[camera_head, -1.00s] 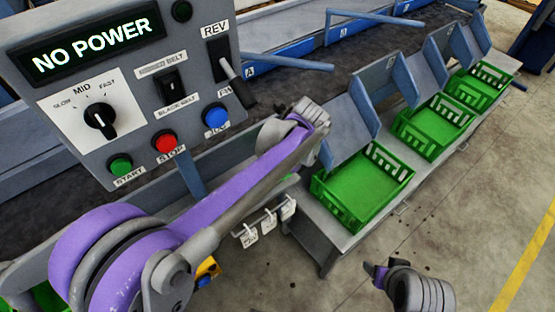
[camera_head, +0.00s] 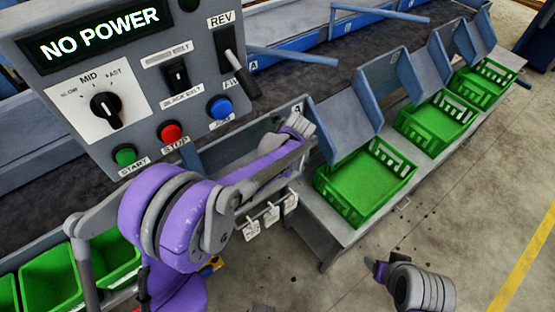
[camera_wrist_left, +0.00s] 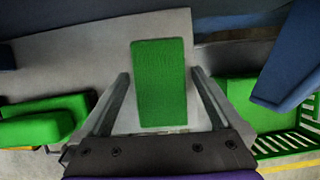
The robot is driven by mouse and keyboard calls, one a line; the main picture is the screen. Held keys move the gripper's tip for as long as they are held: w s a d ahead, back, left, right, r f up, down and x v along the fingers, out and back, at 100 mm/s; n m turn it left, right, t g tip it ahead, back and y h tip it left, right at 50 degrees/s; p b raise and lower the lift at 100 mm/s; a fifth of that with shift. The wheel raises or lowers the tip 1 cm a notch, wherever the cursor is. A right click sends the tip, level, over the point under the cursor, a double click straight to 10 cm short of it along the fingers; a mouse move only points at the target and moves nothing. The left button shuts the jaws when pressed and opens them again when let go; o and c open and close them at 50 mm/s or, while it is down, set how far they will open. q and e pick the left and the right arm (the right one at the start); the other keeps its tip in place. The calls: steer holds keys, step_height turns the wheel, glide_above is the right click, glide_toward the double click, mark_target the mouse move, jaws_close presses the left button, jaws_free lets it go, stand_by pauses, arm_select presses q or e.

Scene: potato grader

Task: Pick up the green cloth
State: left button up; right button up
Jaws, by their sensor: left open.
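The green cloth (camera_wrist_left: 160,80) is a flat, upright rectangle in the left wrist view, lying on a grey surface. My left gripper (camera_wrist_left: 160,75) is open, with one finger on each side of the cloth in that view. Its height above the cloth is hard to judge. In the head view, the end of my left arm (camera_head: 297,126) is beside the control panel, its fingers are hidden, and I cannot make out the cloth there. My right gripper (camera_head: 374,267) shows at the lower right over the floor, away from the cloth; its opening is unclear.
A control panel (camera_head: 130,135) reading NO POWER fills the upper left. Several green crates (camera_head: 317,188) stand on a grey bench along the dark belt (camera_head: 385,55). Blue-grey chutes (camera_head: 345,118) rise behind them. White tags (camera_head: 271,215) hang below my left arm. The floor at right is clear.

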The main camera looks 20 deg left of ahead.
arm_select(q)
steer(key=shift+f, duration=0.2)
stand_by(0.4)
steer(key=c, duration=1.2)
steer(key=shift+r, duration=0.2)
steer(key=shift+s+d+r, duration=0.1)
steer(key=shift+r, duration=0.2)
steer(key=r, duration=0.6)
steer(key=shift+s+d+r, duration=0.25)
steer(key=shift+d+r, duration=0.05)
steer(key=shift+d, duration=0.05)
steer(key=s+d, duration=0.4)
steer(key=d, duration=0.1)
steer(key=s+d+b, duration=0.1)
steer(key=s+d, duration=0.2)
steer(key=d, duration=0.2)
steer(key=s+d, duration=0.4)
steer(key=d, duration=0.1)
steer(key=shift+s+f+b, duration=0.1)
steer(key=shift+s+b, duration=0.25)
